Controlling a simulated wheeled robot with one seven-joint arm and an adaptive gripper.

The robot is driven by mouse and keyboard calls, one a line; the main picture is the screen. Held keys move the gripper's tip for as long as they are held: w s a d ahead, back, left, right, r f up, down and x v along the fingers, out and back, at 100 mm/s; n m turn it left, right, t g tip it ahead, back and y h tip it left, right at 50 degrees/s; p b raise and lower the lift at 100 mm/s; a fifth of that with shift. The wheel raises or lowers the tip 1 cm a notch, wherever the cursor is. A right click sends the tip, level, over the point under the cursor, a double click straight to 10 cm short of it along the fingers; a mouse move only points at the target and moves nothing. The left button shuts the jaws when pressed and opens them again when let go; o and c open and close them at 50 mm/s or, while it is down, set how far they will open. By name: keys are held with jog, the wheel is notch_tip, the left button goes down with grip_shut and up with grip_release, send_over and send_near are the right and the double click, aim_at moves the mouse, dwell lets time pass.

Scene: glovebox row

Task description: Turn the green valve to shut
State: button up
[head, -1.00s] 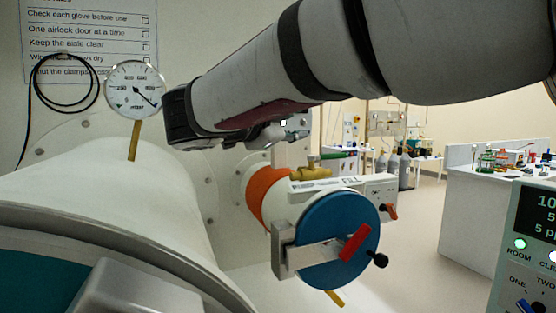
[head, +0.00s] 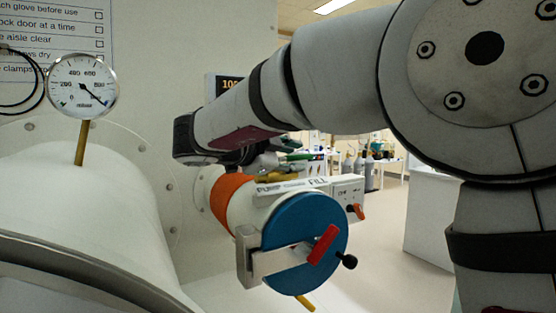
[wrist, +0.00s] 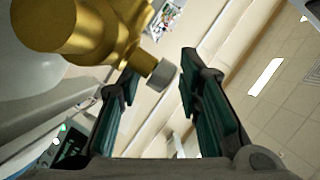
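The two teal-padded fingers stand apart, with no contact visible. The green handle cannot be made out in the wrist view.
The cylinder has an orange collar (head: 229,200) and a blue round door (head: 310,228) with a red handle (head: 323,244). A gauge (head: 83,87) stands on the white glovebox body at left. A white bench (head: 432,218) stands at right; the floor between is clear.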

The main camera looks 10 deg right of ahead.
aim_at(294, 157)
jog(key=shift+x, duration=1.5)
grip_shut()
